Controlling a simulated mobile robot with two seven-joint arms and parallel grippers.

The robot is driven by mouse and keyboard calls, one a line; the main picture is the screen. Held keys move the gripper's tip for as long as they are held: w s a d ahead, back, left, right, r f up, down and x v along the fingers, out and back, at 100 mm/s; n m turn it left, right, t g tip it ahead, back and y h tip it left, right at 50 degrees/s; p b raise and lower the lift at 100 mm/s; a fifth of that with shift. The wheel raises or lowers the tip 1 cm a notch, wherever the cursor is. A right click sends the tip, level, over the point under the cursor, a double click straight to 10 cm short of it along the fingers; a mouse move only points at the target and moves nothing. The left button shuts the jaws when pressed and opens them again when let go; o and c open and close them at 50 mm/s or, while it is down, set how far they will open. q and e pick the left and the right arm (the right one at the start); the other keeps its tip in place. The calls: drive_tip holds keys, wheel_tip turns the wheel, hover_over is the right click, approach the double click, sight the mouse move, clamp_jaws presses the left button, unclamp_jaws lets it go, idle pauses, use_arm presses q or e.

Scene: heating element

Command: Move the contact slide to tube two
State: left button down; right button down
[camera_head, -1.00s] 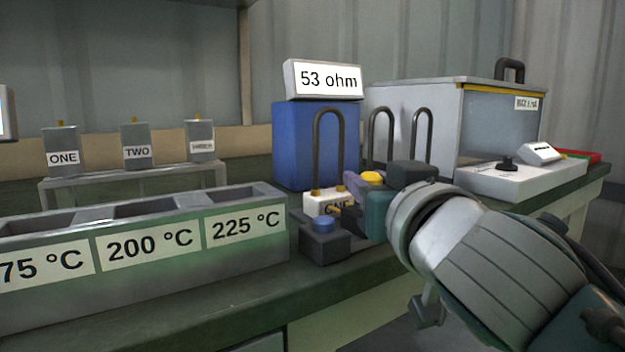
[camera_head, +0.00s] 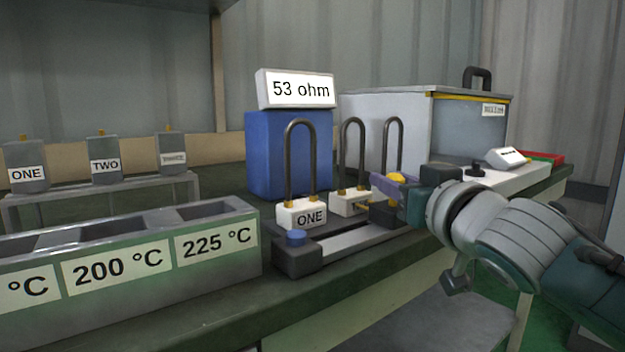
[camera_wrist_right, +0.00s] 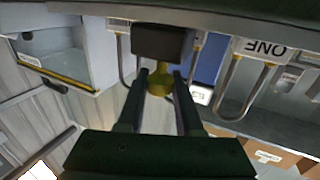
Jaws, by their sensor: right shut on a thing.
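The contact slide shows as a dark block (camera_wrist_right: 162,42) with a yellow knob (camera_head: 395,178) on top. My right gripper (camera_head: 392,188) is shut on the knob, and the wrist view shows the knob between its two fingers (camera_wrist_right: 158,88). The slide is on the bench rail, to the right of tube one (camera_head: 301,213). Its thin brass contact (camera_head: 360,207) reaches toward the white base of tube two (camera_head: 349,203), a bent tube standing behind the rail. I cannot tell whether they touch. The gripper partly hides the slide. My left gripper is not in view.
The pale rail (camera_head: 345,241) starts at an end block with a blue button (camera_head: 296,237). A third bent tube (camera_head: 394,140) stands farther right. A blue box with a "53 ohm" display (camera_head: 301,90) stands behind. A temperature-labelled trough (camera_head: 120,262) lies left.

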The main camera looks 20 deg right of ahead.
drive_tip(key=c, duration=0.6)
unclamp_jaws()
drive_tip(key=shift+o, duration=0.2)
drive_tip(key=shift+s, duration=0.1)
drive_tip(key=shift+s+a, duration=0.1)
drive_tip(key=shift+s, duration=0.15)
drive_tip(key=s+p, duration=0.2)
drive_tip(key=s, duration=0.7)
drive_tip(key=shift+s+a, duration=0.15)
